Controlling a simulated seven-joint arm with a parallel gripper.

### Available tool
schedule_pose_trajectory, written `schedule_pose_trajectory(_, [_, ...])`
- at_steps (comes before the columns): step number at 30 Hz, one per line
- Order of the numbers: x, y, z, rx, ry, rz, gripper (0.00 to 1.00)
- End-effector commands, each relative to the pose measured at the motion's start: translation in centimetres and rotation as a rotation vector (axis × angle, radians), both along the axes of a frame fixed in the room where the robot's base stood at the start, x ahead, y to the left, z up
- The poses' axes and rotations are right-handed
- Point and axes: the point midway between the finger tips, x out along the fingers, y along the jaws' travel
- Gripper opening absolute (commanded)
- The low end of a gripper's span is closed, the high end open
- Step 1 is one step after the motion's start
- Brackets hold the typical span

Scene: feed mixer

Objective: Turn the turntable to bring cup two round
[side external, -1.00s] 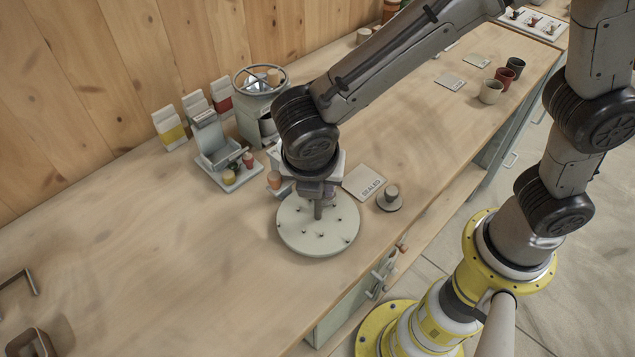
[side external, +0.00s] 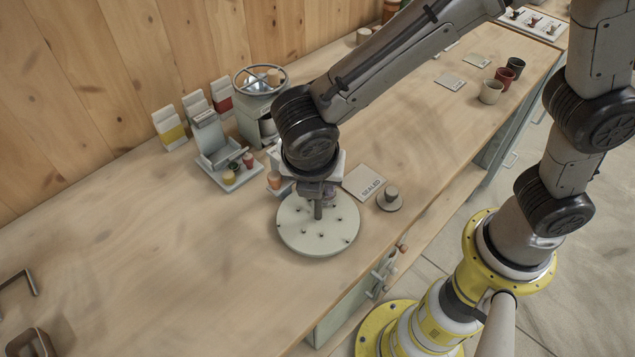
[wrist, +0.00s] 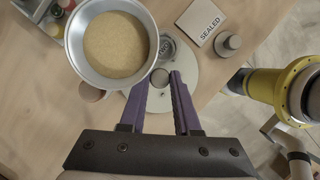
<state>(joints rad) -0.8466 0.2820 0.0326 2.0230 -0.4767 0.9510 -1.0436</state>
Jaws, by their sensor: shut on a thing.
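The turntable (side external: 300,235) is a pale round disc with several small dark pegs on the worktop. My gripper (side external: 318,212) points down over it and is shut on its grey upright post. In the wrist view, my purple fingers (wrist: 163,80) stand either side of the post's round top (wrist: 159,76), and part of the turntable (wrist: 183,92) shows around them. A round grey piece with lettering that seems to read "TWO" (wrist: 167,47) sits beside a large pale pan of tan grain (wrist: 115,45). The pan hides part of the disc. An orange-brown cup (side external: 274,180) stands at the turntable's back left.
A "SEALED" card (side external: 363,183) and a small grey knobbed disc (side external: 390,199) lie right of the turntable. Several mugs (side external: 491,92) stand at the far right.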

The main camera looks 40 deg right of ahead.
Motion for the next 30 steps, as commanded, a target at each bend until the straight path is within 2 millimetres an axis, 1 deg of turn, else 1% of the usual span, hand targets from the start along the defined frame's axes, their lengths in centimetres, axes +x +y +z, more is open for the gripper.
schedule_pose_trajectory(8, [-0.03,0.07,0.18,0.003,-0.002,0.01,0.0])
schedule_pose_trajectory(14, [-0.06,0.05,0.19,0.004,-0.002,0.053,0.0])
schedule_pose_trajectory(30, [-0.15,-0.06,0.25,0.003,-0.004,0.303,0.0])
